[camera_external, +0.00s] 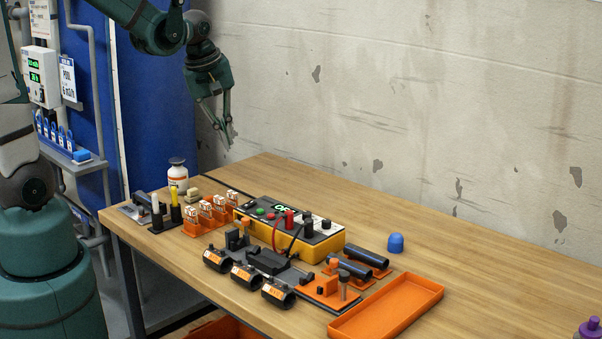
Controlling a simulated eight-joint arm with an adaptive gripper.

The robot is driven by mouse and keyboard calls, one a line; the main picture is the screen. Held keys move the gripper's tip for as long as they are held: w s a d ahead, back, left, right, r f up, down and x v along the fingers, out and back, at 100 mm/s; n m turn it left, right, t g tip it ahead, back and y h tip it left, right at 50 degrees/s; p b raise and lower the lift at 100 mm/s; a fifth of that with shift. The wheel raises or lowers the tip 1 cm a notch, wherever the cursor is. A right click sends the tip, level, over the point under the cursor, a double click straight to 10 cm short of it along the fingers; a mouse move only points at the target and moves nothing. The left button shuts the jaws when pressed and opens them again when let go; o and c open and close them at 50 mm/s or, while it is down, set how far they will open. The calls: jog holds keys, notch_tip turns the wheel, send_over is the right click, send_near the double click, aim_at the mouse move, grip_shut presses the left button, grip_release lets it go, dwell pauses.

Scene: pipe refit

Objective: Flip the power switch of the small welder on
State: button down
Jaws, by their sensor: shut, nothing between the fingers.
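The small welder (318,247) is a yellow box with a grey top panel, standing on the wooden table. Its panel carries a lit green display (282,207), green and red buttons, and red and black terminals with leads. A small black part (249,204) at the panel's left end looks like the power switch; its position is too small to tell. My gripper (230,143) points down above the table's back left edge, up and behind the welder, apart from it. It is shut and empty.
Black pipe fittings (278,294) and a clamp fixture stand in front of the welder. Orange holders (205,218), a white bottle (178,174) and a tool stand are left. An orange tray (388,306) and blue cap (396,243) are right. The wall is behind.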

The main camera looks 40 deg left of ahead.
aim_at(251, 202)
jog(key=w+f+n+g+p, duration=0.1)
jog(key=w+f+n+p, duration=0.2)
jog(key=w+f+n, duration=0.1)
jog(key=shift+w+d+n+g+p, duration=0.2)
jog(key=shift+w+n+g+p, duration=0.25)
jog(key=shift+n, duration=0.35)
jog(key=shift+w+f, duration=0.1)
jog(key=shift+f, duration=0.15)
jog(key=shift+w+f+b, duration=0.3)
jog(key=shift+f+b, duration=0.05)
jog(key=shift+f, duration=1.9)
jog(key=shift+w+f+b, duration=0.3)
jog(key=shift+w+f, duration=0.05)
jog(key=shift+f, duration=1.85)
jog(key=shift+w+f+b, duration=0.3)
jog(key=shift+f+b, duration=0.05)
jog(key=shift+f, duration=1.9)
jog(key=shift+f, duration=0.1)
